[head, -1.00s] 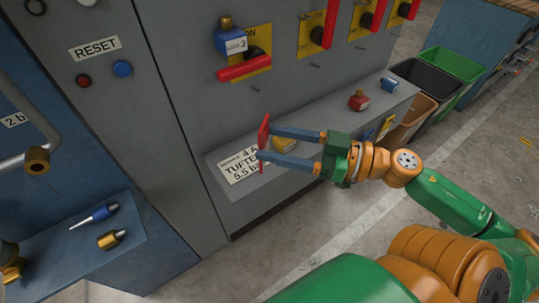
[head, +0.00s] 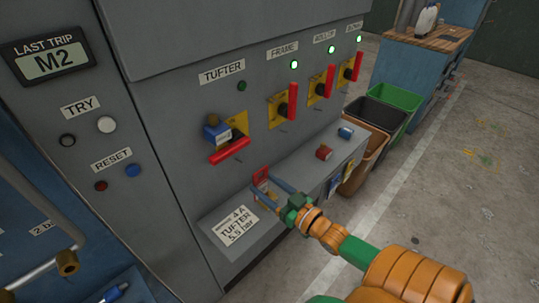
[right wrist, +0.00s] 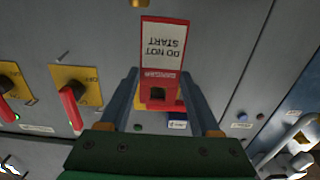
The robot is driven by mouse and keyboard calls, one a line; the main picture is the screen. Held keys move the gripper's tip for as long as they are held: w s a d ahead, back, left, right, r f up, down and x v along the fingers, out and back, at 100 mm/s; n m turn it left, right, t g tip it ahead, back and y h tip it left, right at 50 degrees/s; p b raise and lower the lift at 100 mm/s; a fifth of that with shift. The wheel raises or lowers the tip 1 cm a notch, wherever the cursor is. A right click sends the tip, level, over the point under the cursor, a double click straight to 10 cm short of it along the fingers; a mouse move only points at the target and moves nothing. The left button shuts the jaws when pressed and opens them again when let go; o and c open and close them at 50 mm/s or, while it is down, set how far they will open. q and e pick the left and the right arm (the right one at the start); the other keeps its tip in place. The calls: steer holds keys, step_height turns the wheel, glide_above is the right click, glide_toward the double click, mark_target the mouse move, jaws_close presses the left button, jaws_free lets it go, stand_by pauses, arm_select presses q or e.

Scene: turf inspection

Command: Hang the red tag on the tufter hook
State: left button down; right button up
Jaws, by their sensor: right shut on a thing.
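The red tag (head: 261,177) is held between the fingertips of my right gripper (head: 268,187), in front of the grey cabinet and above its ledge. In the right wrist view the tag (right wrist: 160,60) reads "DO NOT START" upside down, with a hole near its red end. The tufter switch (head: 238,128), under the "TUFTER" label, has a red handle lying sideways and a blue padlock (head: 217,133) on it. A small peg (head: 238,160) shows faintly below that handle, up and left of the tag. The tag appears apart from it. My left gripper is not seen.
Three more switches (head: 280,108) with upright red handles stand to the right, with pegs below. The ledge (head: 225,240) carries a red padlock (head: 324,153) and a blue one (head: 346,132). A pipe handle (head: 40,272) is at the left; bins (head: 400,98) stand at the right.

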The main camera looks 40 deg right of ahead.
steer(key=shift+w+a+f+b, duration=0.1)
steer(key=shift+w+b, duration=0.75)
steer(key=shift+w, duration=0.45)
steer(key=shift+w+a+f+b, duration=0.15)
steer(key=shift+w+b, duration=0.7)
steer(key=shift+w, duration=0.45)
steer(key=shift+w+a+f+b, duration=0.1)
steer(key=shift+w+b, duration=0.75)
steer(key=shift+w, duration=0.45)
steer(key=shift+w+f, duration=0.3)
steer(key=shift+w, duration=0.3)
steer(key=o, duration=1.5)
steer(key=shift+c, duration=0.2)
steer(key=s, duration=0.7)
steer(key=shift+s+d, duration=0.1)
steer(key=shift+d, duration=0.15)
steer(key=shift+f, duration=0.1)
